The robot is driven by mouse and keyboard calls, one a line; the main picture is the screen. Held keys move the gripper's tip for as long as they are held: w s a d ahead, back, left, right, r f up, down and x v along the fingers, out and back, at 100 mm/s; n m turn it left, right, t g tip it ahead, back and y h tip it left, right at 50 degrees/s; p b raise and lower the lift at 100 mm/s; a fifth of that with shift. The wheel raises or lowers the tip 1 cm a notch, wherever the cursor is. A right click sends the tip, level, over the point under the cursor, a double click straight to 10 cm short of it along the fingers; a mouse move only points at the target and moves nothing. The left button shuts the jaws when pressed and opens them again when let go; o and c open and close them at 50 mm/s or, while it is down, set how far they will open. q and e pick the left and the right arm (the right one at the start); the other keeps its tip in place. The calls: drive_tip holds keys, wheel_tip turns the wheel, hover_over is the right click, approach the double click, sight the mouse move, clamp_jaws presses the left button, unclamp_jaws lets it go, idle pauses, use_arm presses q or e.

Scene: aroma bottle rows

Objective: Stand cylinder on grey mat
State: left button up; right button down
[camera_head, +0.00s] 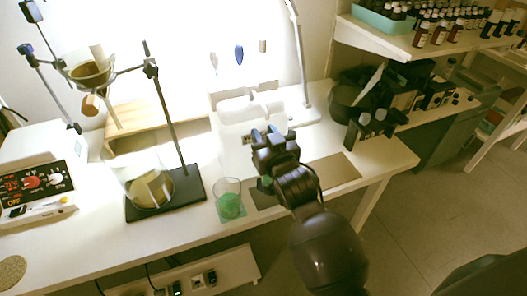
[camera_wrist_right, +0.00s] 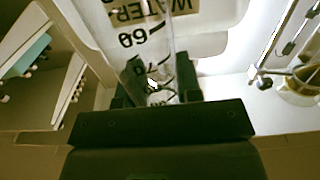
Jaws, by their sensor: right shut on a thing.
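In the right wrist view the gripper is shut on a clear cylinder (camera_wrist_right: 150,50) with dark numbers, which appear upside down. A tan label reading "WATER" shows by it; I cannot tell whether it is on the cylinder or behind. In the head view the cylinder is hard to make out against the white equipment. I cannot tell whether its base touches anything. My left gripper is not in view.
A large beaker (camera_head: 148,187) stands on the black stand base (camera_head: 190,190). White equipment (camera_head: 238,108) is behind the gripper. Dark bottles (camera_head: 362,124) are at the right.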

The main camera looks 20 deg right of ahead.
wheel_tip(320, 180, down, 6)
drive_tip(key=shift+w+r+b, duration=0.15)
drive_tip(key=shift+r+b, duration=0.05)
drive_tip(key=shift+b, duration=0.55)
drive_tip(key=shift+f, duration=0.1)
drive_tip(key=c, duration=0.8)
unclamp_jaws()
